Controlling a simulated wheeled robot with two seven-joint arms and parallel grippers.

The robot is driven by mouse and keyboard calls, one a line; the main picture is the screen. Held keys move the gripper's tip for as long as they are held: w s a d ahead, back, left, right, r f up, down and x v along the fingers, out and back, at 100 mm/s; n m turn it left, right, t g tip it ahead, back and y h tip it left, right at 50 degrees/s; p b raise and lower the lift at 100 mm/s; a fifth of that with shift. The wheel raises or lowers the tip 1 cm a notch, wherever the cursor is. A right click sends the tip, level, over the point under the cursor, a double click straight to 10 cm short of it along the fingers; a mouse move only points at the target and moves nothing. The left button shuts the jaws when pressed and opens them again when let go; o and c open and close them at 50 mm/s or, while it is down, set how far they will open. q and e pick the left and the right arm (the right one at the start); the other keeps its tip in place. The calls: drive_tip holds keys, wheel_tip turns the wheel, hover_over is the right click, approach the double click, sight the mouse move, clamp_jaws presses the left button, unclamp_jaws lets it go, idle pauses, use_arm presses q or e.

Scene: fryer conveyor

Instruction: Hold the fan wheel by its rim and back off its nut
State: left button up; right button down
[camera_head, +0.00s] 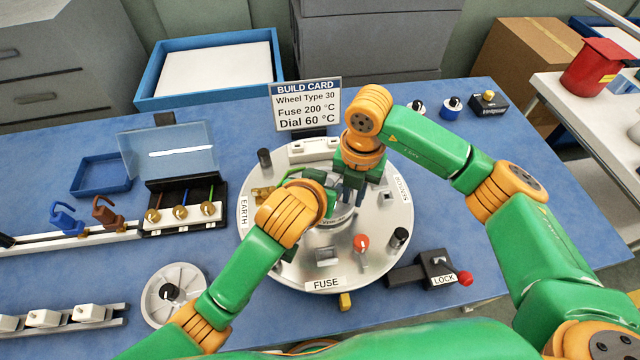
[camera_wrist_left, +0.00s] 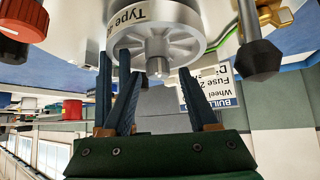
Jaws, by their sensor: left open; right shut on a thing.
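The fan wheel (camera_wrist_left: 158,32) is a grey spoked wheel with "Type" lettering on its rim. Its central nut (camera_wrist_left: 157,66) faces the left wrist camera. In the head view the wheel is mostly hidden by my grippers, in the middle of a round silver plate (camera_head: 275,262). My left gripper (camera_wrist_left: 155,78) is open, its fingers apart on either side of the nut, without visible grip. My right gripper (camera_head: 352,190) reaches down at the wheel's right side and is shut on its rim; the contact itself is hard to see.
A build card (camera_head: 305,105) reading "Wheel Type 30" stands behind the plate. A loose white wheel (camera_head: 172,293) lies front left. A LOCK block (camera_head: 435,268) with a red knob is at right. A black post (camera_wrist_left: 258,55) stands close to my left gripper.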

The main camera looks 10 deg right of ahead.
use_arm(q)
drive_tip(key=v, duration=0.7)
drive_tip(key=shift+a+r, duration=0.1)
drive_tip(key=shift+a, duration=0.1)
drive_tip(key=shift+c, duration=1.4)
drive_tip(key=a+r+m+g+h, duration=0.2)
drive_tip(key=a+m+g+h, duration=0.1)
drive_tip(key=a+m, duration=0.15)
drive_tip(key=shift+m, duration=0.25)
drive_tip(key=x, duration=1.1)
drive_tip(key=shift+w+d+r, duration=0.15)
drive_tip(key=shift+w+d, duration=0.1)
drive_tip(key=shift+d, duration=0.15)
clamp_jaws()
